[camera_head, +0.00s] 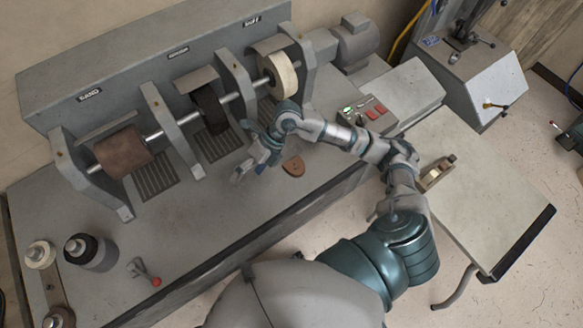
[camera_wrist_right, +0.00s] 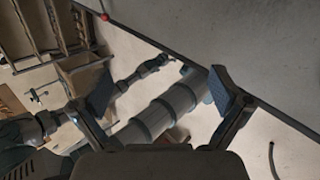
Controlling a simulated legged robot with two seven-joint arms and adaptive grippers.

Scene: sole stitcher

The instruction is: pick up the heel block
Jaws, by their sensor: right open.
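The heel block (camera_head: 293,166), a small reddish-brown rounded piece, lies flat on the grey bench in front of the machine. My right gripper (camera_head: 246,166) is just left of it in the head view, apart from it. In the right wrist view the right gripper (camera_wrist_right: 160,92) has its two dark pads wide apart with nothing between them. I cannot make out the heel block in the right wrist view. My left gripper does not show in the head view, and I cannot pick it out in the right wrist view.
The grey bench (camera_head: 205,235) carries a shaft with a brown sanding drum (camera_head: 124,153), a black wheel (camera_head: 208,108) and a pale wheel (camera_head: 279,75). A control box (camera_head: 371,113) is to the right. A side table (camera_head: 482,205) holds a wooden item (camera_head: 437,173). The front bench middle is clear.

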